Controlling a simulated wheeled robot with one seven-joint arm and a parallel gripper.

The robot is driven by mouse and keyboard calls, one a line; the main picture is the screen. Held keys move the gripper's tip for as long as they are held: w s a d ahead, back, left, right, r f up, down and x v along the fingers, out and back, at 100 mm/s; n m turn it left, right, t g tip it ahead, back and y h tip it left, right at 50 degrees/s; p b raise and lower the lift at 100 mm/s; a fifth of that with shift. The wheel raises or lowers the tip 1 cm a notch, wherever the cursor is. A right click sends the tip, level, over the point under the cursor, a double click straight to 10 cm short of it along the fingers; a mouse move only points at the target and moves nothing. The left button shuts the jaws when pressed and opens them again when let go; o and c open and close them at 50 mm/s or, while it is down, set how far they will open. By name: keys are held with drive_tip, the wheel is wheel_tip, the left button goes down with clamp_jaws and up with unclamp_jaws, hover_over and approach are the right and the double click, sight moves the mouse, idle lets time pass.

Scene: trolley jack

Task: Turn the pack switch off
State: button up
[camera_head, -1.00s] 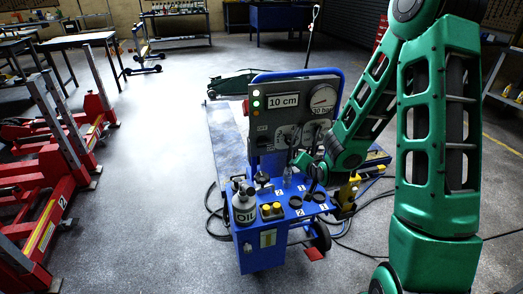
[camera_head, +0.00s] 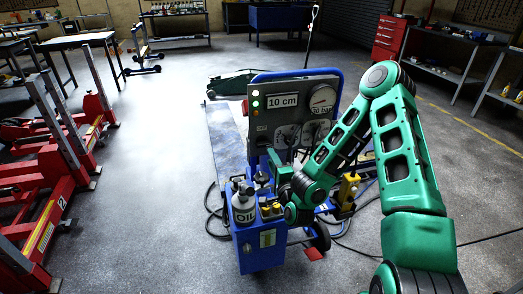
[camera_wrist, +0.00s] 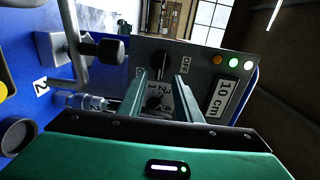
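The pack switch is a dark knob (camera_wrist: 162,58) on the grey control panel, between OFF and ON labels in the wrist view; its exact setting is too dark to read. In the head view the switch area (camera_head: 262,140) is small, low on the panel's left side. My gripper (camera_wrist: 170,80) is open, its two green fingers apart with nothing between them. Contact with either cannot be made out. In the head view my gripper (camera_head: 274,160) is just in front of the panel's lower left.
The blue trolley (camera_head: 262,250) carries an oil bottle (camera_head: 243,205) and yellow-capped items in front of the panel. A 10 cm sign (camera_head: 283,101), indicator lights and a round gauge (camera_head: 323,97) sit above. Red lift frames (camera_head: 60,190) stand left; floor between is clear.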

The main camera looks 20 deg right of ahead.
sight(264, 146)
drive_tip(key=w, duration=0.8)
drive_tip(key=shift+w+a, duration=0.15)
drive_tip(key=shift+c, duration=0.3)
